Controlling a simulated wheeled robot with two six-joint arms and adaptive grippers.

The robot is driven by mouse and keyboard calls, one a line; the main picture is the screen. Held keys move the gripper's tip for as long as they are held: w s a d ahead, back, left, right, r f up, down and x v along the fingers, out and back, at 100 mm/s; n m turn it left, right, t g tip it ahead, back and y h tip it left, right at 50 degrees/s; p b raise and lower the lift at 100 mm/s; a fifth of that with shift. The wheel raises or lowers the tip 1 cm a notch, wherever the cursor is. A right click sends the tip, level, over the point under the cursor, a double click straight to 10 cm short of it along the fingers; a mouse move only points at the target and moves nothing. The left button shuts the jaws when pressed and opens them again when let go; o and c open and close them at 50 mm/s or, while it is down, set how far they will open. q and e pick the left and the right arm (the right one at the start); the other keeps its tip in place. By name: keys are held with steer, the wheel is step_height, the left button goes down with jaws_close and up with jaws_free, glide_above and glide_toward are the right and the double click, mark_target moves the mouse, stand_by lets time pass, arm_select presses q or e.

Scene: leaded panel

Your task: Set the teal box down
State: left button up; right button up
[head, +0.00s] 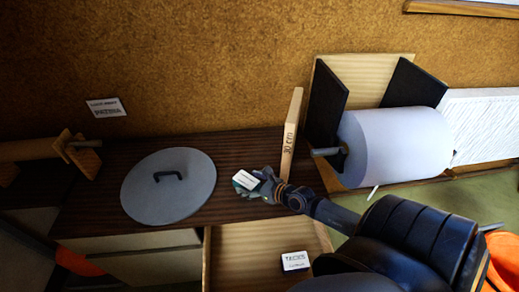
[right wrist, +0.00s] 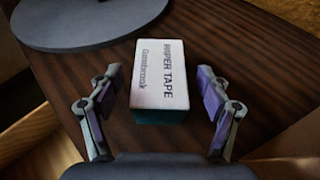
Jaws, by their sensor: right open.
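The teal box (right wrist: 160,80) rests on the dark wooden top, its white label reading "PAPER TAPE" facing up and a teal side showing below it. In the head view the box (head: 245,180) is small and sits right of the grey round lid. My right gripper (right wrist: 158,105) is open, with one finger on each side of the box and a visible gap to both. In the head view the right gripper (head: 260,186) reaches in from the lower right and partly covers the box. My left gripper is not in view.
A grey round lid (head: 169,186) with a black handle lies left of the box. A wooden "30 cm" stick (head: 291,135) stands close behind my right gripper. A large white roll (head: 395,145) is on the right. An open drawer (head: 240,250) with a "TACKS" card (head: 295,261) is below.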

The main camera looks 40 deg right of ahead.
steer(key=p+v, duration=0.3)
steer(key=v, duration=0.4)
steer(key=shift+s+r, duration=0.25)
steer(key=shift+s, duration=0.05)
steer(key=shift+s+d+p, duration=0.15)
steer(key=shift+s+p, duration=0.2)
steer(key=shift+s, duration=0.05)
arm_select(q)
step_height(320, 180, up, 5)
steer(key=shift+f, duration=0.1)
